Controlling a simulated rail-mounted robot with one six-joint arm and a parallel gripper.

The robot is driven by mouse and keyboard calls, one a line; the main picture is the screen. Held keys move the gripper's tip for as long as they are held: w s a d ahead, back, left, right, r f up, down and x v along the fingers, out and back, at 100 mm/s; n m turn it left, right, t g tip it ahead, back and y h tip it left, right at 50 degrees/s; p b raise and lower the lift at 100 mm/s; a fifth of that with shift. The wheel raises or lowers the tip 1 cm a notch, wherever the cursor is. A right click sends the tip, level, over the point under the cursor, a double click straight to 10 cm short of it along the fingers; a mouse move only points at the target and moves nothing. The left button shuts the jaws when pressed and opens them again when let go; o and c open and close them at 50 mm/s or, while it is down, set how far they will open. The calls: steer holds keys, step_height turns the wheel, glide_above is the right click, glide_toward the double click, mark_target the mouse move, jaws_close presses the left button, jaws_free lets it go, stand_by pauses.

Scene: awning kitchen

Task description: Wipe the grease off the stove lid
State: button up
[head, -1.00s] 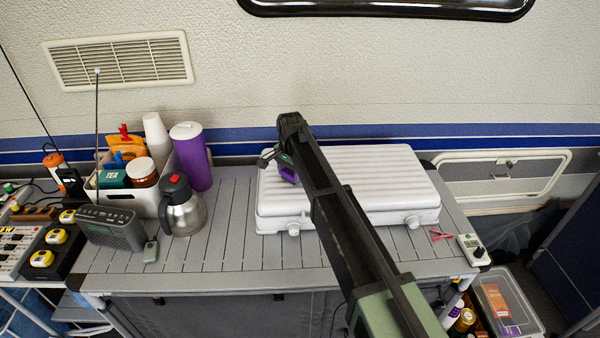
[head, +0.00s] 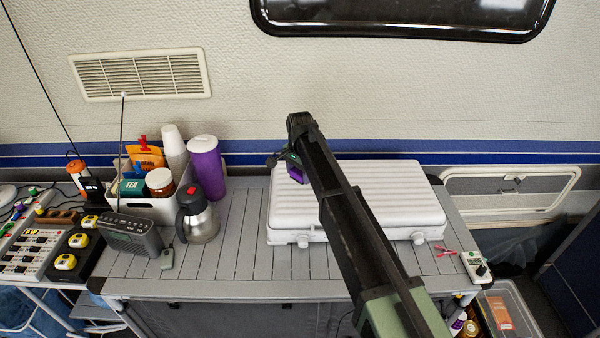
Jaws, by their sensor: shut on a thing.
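The white stove lid (head: 395,185) is closed on the grey slatted table, with ribs along its top and two round knobs at the front. No grease can be made out on the part I see. My gripper (head: 287,163) is over the lid's back left corner, partly hidden behind my dark arm. It is shut on a small purple thing (head: 296,174), perhaps a sponge or cloth, of which only a patch shows. I cannot tell whether the purple thing touches the lid. My arm crosses the lid and hides a diagonal strip of it.
A steel jug (head: 197,216), a purple tumbler (head: 206,170), a caddy (head: 150,207) and a radio (head: 130,237) stand left of the lid. Red pliers (head: 446,253) and a small meter (head: 476,265) lie at the right. The table between jug and lid is clear.

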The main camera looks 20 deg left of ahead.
steer(key=shift+f, duration=0.1)
step_height(320, 180, up, 3)
steer(key=p, duration=0.3)
steer(key=shift+r, duration=0.2)
steer(key=shift+f, duration=0.2)
